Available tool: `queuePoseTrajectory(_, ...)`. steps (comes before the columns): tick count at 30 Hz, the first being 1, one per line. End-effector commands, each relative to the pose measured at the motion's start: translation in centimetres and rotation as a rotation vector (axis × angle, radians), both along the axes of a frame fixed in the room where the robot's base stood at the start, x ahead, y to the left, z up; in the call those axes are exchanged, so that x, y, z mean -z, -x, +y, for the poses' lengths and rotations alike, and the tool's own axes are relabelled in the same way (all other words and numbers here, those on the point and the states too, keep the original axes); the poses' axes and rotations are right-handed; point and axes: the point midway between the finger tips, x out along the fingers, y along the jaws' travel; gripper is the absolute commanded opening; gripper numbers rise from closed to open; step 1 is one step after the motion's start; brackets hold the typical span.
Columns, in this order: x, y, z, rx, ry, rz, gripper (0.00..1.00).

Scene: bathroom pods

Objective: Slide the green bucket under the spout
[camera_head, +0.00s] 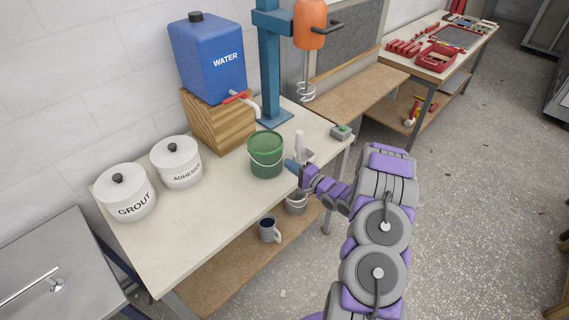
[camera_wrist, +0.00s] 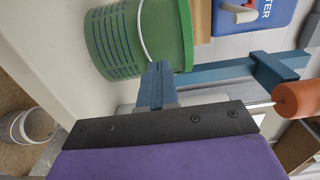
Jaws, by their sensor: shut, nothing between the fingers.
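The green bucket (camera_head: 267,158) stands upright on the pale bench, in front of the blue water container (camera_head: 208,62). The container sits on a wooden block (camera_head: 215,122). Its tap has a red handle (camera_head: 236,97) and a pale spout (camera_head: 256,108), which is up and behind the bucket in the head view. My gripper (camera_head: 289,164) is shut and empty, close to the bucket's right side. In the wrist view the blue fingers (camera_wrist: 156,82) are together beside the bucket (camera_wrist: 115,38) with its white handle; I cannot tell whether they touch it.
White grout (camera_head: 124,198) and adhesive (camera_head: 177,166) tubs stand left on the bench. A blue mixer stand (camera_head: 270,65) with an orange motor (camera_head: 310,25) rises behind. A small switch box (camera_head: 341,132) sits at right.

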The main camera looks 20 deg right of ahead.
Motion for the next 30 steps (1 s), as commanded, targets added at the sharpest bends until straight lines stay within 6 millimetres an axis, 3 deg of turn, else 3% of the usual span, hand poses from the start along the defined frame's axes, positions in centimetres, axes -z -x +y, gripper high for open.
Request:
queuePoseTrajectory(6, 0.0, -2.3, 1.3, -0.003, 0.006, -0.001, 0.0)
queuePoseTrajectory(23, 0.0, -3.1, 1.2, 0.0, 0.0, 0.001, 0.0)
queuePoseTrajectory(30, -0.4, -5.2, 2.2, -0.003, 0.004, -0.001, 0.0)
